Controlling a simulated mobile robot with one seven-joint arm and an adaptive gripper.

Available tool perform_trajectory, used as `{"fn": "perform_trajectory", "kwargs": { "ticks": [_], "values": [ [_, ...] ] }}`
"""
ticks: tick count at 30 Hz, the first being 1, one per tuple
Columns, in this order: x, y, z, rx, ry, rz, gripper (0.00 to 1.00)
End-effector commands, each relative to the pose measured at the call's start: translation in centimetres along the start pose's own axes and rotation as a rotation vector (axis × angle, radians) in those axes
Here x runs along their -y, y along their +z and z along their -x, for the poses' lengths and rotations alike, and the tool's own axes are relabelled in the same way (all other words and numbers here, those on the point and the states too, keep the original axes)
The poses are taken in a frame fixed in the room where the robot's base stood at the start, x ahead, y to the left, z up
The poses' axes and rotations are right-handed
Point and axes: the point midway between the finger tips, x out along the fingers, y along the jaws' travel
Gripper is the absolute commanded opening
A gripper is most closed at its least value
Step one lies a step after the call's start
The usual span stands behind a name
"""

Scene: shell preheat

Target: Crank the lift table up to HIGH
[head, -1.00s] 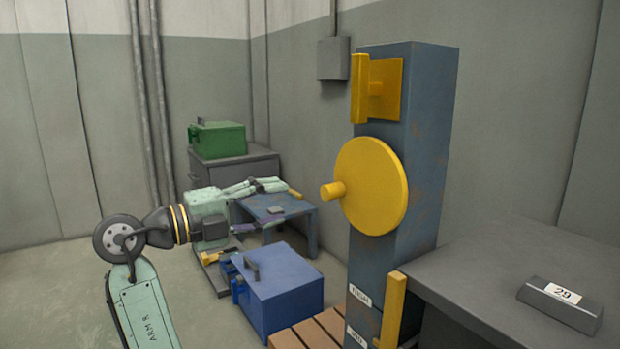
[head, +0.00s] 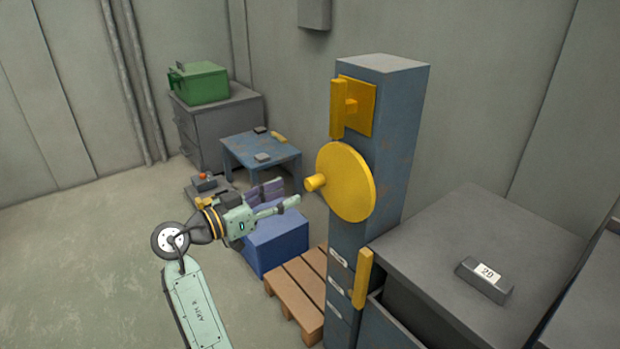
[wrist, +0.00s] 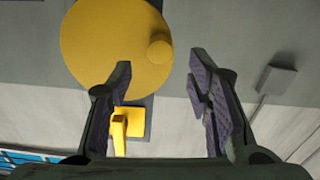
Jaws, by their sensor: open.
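The yellow crank wheel (head: 352,185) is on the side of a blue-grey column (head: 385,150), with a round knob (head: 314,183) sticking out to the left. My gripper (head: 284,194) is open and empty, just left of and slightly below the knob. In the wrist view the wheel (wrist: 100,40) lies ahead, and its knob (wrist: 159,51) appears between the open fingertips, apart from them. The grey lift table (head: 440,235) stands right of the column. A yellow pointer (head: 362,280) is beside small white labels (head: 338,258) on the column; their text is unreadable.
A yellow lever on a plate (head: 358,105) is above the wheel. A block marked 20 (head: 484,279) rests on the lift table. A blue box (head: 275,240) and wooden pallet (head: 297,285) lie below my gripper. A green box (head: 203,83) sits on a grey cabinet behind. Floor at left is clear.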

Motion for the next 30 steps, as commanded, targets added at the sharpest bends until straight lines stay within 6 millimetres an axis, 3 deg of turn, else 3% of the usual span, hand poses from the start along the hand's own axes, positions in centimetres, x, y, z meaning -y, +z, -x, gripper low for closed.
{"fn": "perform_trajectory", "kwargs": {
  "ticks": [6, 12, 24, 30],
  "values": [
    [-0.1, -0.2, -4.4, 0.0, 0.003, 0.0, 0.46],
    [0.0, -0.1, -7.0, 0.0, 0.001, -0.002, 0.46],
    [0.0, -0.1, -7.8, 0.0, 0.0, -0.003, 0.46],
    [0.0, -0.1, -7.8, 0.0, 0.0, -0.003, 0.33]
  ]
}}
